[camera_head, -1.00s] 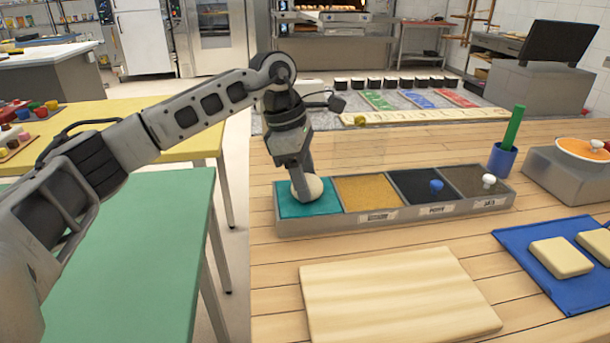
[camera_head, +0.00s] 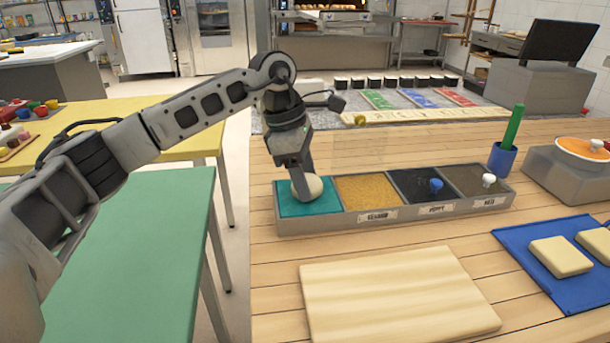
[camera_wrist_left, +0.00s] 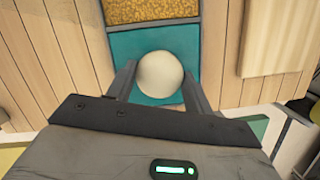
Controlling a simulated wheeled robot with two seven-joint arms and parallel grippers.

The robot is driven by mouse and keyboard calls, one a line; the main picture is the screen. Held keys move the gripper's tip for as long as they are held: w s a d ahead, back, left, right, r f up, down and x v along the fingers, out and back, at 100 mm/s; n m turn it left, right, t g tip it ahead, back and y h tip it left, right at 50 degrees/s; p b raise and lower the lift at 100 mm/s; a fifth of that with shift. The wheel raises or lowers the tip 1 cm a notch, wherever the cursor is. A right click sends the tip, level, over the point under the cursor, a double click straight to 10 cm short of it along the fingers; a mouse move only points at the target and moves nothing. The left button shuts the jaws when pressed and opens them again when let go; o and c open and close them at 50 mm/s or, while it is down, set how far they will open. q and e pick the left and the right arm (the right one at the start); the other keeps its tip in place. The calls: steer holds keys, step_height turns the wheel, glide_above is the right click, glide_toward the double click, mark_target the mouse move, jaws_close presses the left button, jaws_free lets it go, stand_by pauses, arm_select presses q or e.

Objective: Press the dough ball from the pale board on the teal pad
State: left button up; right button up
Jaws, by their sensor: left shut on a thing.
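The pale dough ball (camera_head: 307,187) is at the teal pad (camera_head: 321,206), the leftmost compartment of a grey divided tray. My left gripper (camera_head: 300,183) points down and is shut on the ball. In the left wrist view the ball (camera_wrist_left: 160,74) sits between the two fingers, with teal around it. It looks low on the pad; whether it touches cannot be told for sure. The pale board (camera_head: 395,295) lies in front of the tray with nothing on it. My right gripper is not in view.
The tray's other compartments hold a tan filling (camera_head: 366,190) and two dark fillings with a blue knob (camera_head: 436,185) and a white knob (camera_head: 488,180). A blue mat (camera_head: 565,295) with pale slabs lies at right. A blue cup (camera_head: 502,160) stands behind the tray.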

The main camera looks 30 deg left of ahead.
arm_select(q)
steer(key=shift+f, duration=0.1)
steer(key=shift+r+p, duration=0.4)
steer(key=shift+r, duration=0.1)
steer(key=shift+r+p, duration=0.55)
steer(key=shift+r, duration=0.15)
step_height(320, 180, up, 2)
steer(key=shift+r+p, duration=0.1)
steer(key=shift+p, duration=0.65)
step_height(320, 180, up, 3)
steer(key=shift+f+p, duration=0.2)
steer(key=shift+p, duration=0.85)
steer(key=shift+r+p, duration=0.35)
steer(key=shift+r, duration=0.15)
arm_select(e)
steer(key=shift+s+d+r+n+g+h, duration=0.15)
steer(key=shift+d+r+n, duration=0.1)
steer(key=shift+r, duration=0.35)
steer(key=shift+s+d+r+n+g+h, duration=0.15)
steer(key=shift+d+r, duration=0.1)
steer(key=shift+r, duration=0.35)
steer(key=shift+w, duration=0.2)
